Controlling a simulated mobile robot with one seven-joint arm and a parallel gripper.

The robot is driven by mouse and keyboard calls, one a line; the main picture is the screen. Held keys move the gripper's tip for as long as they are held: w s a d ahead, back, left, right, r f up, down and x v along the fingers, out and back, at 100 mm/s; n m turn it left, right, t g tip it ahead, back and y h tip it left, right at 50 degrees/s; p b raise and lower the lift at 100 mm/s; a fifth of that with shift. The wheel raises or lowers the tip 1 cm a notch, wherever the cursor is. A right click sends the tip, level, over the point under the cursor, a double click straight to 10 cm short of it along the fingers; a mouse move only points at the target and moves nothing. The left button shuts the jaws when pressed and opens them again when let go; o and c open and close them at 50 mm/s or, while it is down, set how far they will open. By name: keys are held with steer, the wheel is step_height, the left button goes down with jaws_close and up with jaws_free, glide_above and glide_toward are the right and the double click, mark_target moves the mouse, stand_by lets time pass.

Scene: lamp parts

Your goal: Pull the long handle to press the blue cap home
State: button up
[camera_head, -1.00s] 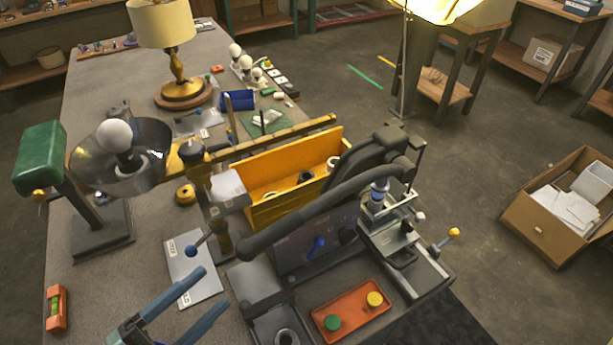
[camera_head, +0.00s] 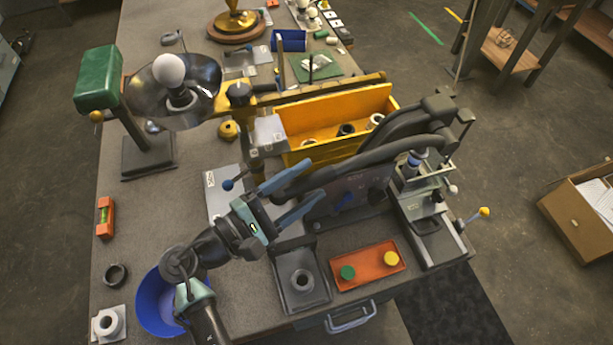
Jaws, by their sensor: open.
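The dark press (camera_head: 345,195) stands at the right of the bench. Its long black handle (camera_head: 350,158) slopes down to the left from the pivot. The small blue cap (camera_head: 415,158) sits upright in the press head at the right; whether it is fully seated is too small to tell. My gripper (camera_head: 310,182) is open, its two blue-grey fingers spread on either side of the handle's lower left end in the picture. I see no clear contact, and cannot tell whether the fingers are around the handle or above it.
An orange tray (camera_head: 348,287) with a green and a yellow cap lies in front of the press. A yellow bin (camera_head: 350,105) stands behind the handle. A lamp with a green head (camera_head: 97,78) and a blue bowl (camera_head: 150,305) are at left.

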steer(key=shift+w+d, duration=0.25)
jaws_close()
stand_by(1.4)
